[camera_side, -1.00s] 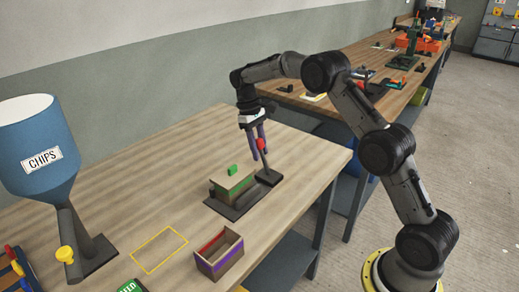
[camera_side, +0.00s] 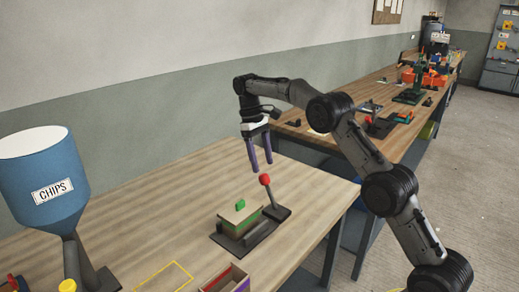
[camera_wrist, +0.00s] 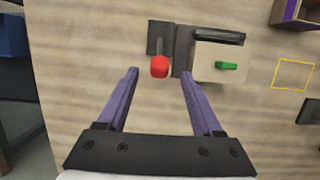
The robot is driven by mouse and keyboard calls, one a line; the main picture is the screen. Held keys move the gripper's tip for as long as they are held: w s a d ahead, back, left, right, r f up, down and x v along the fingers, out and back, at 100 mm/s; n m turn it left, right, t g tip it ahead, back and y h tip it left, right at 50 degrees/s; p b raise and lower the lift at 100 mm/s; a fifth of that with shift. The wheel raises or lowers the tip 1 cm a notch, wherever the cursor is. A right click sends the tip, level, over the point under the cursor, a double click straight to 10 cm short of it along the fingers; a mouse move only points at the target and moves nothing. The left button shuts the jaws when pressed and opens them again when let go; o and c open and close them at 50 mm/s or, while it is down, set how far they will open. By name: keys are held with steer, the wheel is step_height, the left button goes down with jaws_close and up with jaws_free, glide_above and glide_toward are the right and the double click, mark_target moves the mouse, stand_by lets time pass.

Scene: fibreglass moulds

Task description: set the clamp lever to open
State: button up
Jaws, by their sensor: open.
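The clamp lever has a red knob (camera_side: 265,180) on a dark stem, which leans from its dark base beside a mould box (camera_side: 240,216). The box has a pale lid with a green block (camera_side: 240,204) on top. My gripper (camera_side: 261,168) is open and empty, its two purple fingers pointing down just above the knob in the side view. In the wrist view the red knob (camera_wrist: 159,67) appears between the lines of the fingertips (camera_wrist: 159,74), centred. The fingers look clear of the knob.
A blue CHIPS hopper (camera_side: 42,180) stands at the left of the table. A yellow outlined square (camera_side: 165,277) and an open box (camera_side: 226,279) are near the front. The table behind the mould is clear. A second bench (camera_side: 370,95) stands behind my arm.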

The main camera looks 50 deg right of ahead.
steer(key=shift+v, duration=1.9)
steer(key=shift+a, duration=0.1)
steer(key=s+a+r+t, duration=0.1)
steer(key=s+a+r, duration=0.25)
steer(key=r, duration=0.45)
steer(key=s+a+r+t, duration=0.2)
steer(key=s+r, duration=0.3)
steer(key=r, duration=0.3)
steer(key=s+a+r+n+t, duration=0.1)
steer(key=s+a+r, duration=0.1)
steer(key=s, duration=0.5)
steer(key=s+a+r+t, duration=0.1)
steer(key=s+a+r, duration=0.1)
steer(key=s, duration=0.4)
steer(key=s+a+f+m+t, duration=0.1)
steer(key=s+a+f+t, duration=0.1)
steer(key=s+f, duration=1.2)
step_height(320, 180, down, 4)
steer(key=shift+s+a+r+t, duration=0.15)
steer(key=shift+s+t, duration=0.1)
steer(key=shift+t, duration=0.55)
